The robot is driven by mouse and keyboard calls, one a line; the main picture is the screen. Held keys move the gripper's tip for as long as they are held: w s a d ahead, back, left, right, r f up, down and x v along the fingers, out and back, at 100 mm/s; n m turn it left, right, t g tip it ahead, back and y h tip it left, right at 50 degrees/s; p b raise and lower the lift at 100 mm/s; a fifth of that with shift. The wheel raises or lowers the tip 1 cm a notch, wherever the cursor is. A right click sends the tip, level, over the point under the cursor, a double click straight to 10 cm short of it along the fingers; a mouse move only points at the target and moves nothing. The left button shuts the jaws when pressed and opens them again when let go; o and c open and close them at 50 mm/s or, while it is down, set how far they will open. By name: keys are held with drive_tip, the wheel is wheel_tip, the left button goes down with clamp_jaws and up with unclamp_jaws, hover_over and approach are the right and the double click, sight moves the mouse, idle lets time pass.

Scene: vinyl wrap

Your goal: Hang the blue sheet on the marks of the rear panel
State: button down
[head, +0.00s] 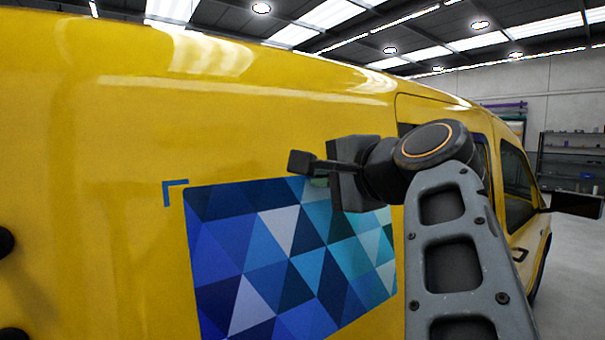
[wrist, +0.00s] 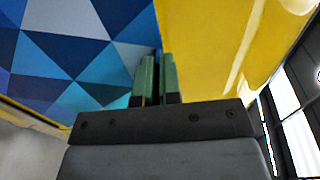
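The blue sheet (head: 285,255), patterned with blue and white triangles, is spread upright in front of the yellow rear panel (head: 120,130). Whether it touches the panel everywhere, I cannot tell. A blue corner mark (head: 169,186) shows on the panel, just left of and slightly above the sheet's upper left corner, with a narrow yellow gap between. No other mark is visible. My gripper (head: 317,181) is at the sheet's top edge, right of its middle. In the wrist view, its green-tipped fingers (wrist: 157,75) are close together, pinching the edge of the sheet (wrist: 75,50).
The yellow van runs on to the right, with its door and a side mirror (head: 572,204) standing out. Shelves (head: 570,155) stand against the far wall. Dark parts (head: 5,243) show at the left edge. Open floor lies to the right of the van.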

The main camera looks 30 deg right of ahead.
drive_tip(key=shift+w+a+f+p, duration=0.1)
drive_tip(key=shift+w+f+p, duration=0.1)
drive_tip(key=shift+w, duration=0.95)
drive_tip(key=shift+w+a+f+p, duration=0.15)
drive_tip(key=shift+w+f+p, duration=0.1)
drive_tip(key=shift+w, duration=0.85)
drive_tip(key=shift+w+a+f+p, duration=0.1)
drive_tip(key=shift+w+f+p, duration=0.1)
drive_tip(key=shift+w, duration=0.95)
drive_tip(key=shift+a, duration=0.2)
drive_tip(key=shift+w+f, duration=0.1)
drive_tip(key=shift+w, duration=0.5)
idle(0.5)
drive_tip(key=c, duration=1.4)
unclamp_jaws()
drive_tip(key=shift+w, duration=0.15)
drive_tip(key=shift+o, duration=0.9)
